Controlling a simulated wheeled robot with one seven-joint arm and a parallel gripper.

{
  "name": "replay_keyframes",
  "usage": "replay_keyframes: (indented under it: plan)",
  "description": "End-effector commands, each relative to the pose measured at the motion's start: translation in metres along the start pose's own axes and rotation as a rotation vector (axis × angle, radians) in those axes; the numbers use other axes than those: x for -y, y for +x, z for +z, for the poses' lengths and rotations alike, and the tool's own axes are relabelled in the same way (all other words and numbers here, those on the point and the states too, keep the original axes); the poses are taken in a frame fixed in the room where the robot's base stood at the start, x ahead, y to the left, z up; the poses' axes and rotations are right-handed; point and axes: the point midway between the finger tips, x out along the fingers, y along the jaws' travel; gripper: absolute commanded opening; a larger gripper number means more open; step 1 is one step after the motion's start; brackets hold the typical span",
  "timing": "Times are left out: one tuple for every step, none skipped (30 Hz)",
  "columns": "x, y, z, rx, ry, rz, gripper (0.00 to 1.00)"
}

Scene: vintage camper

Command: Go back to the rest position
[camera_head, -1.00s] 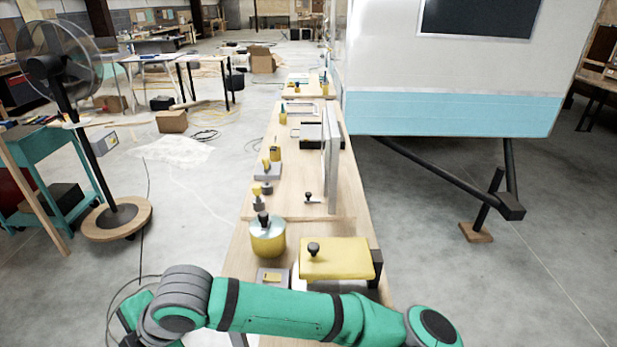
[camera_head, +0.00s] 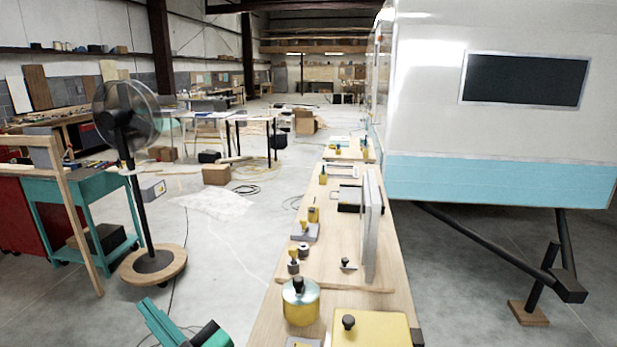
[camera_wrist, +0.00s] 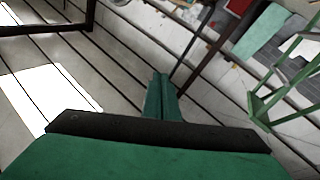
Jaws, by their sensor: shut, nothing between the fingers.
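My green gripper (camera_head: 150,306) shows at the bottom left of the head view, over the floor left of the long wooden bench. Its slim fingers point up and to the left. In the wrist view, the two green fingers (camera_wrist: 160,84) lie together, shut with nothing between them, in front of a dark bar. They appear clear of the surroundings. Most of my arm is outside the head view.
The wooden bench (camera_head: 262,325) carries a yellow-sided pot (camera_head: 300,308) and a yellow block (camera_head: 368,328). A fan (camera_head: 143,200) and teal cart (camera_head: 85,195) stand left. A white-and-blue camper (camera_head: 480,182) stands right. Open floor lies between fan and bench.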

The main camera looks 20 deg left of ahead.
Motion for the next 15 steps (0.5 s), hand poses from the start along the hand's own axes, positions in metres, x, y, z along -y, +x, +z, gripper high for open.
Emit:
replay_keyframes:
  plan:
    - [-0.009, -0.007, 0.005, -0.013, 0.042, 0.057, 0.00]
    - [-0.015, -0.012, 0.008, -0.020, 0.063, 0.090, 0.00]
    - [-0.024, -0.018, 0.012, -0.028, 0.088, 0.135, 0.00]
    - [-0.030, -0.024, 0.015, -0.034, 0.108, 0.169, 0.00]
    - [-0.035, -0.030, 0.019, -0.038, 0.126, 0.203, 0.00]
    - [-0.043, -0.038, 0.025, -0.044, 0.150, 0.248, 0.00]
    - [-0.047, -0.045, 0.030, -0.047, 0.168, 0.281, 0.00]
    - [-0.052, -0.052, 0.034, -0.050, 0.186, 0.315, 0.00]
    - [-0.058, -0.061, 0.041, -0.051, 0.207, 0.358, 0.00]
    - [-0.062, -0.069, 0.047, -0.053, 0.223, 0.392, 0.00]
    - [-0.065, -0.076, 0.053, -0.052, 0.239, 0.423, 0.00]
    - [-0.069, -0.087, 0.060, -0.052, 0.258, 0.466, 0.00]
    - [-0.070, -0.095, 0.067, -0.050, 0.273, 0.496, 0.00]
    - [-0.072, -0.103, 0.072, -0.049, 0.288, 0.528, 0.00]
    - [-0.074, -0.115, 0.081, -0.044, 0.304, 0.568, 0.00]
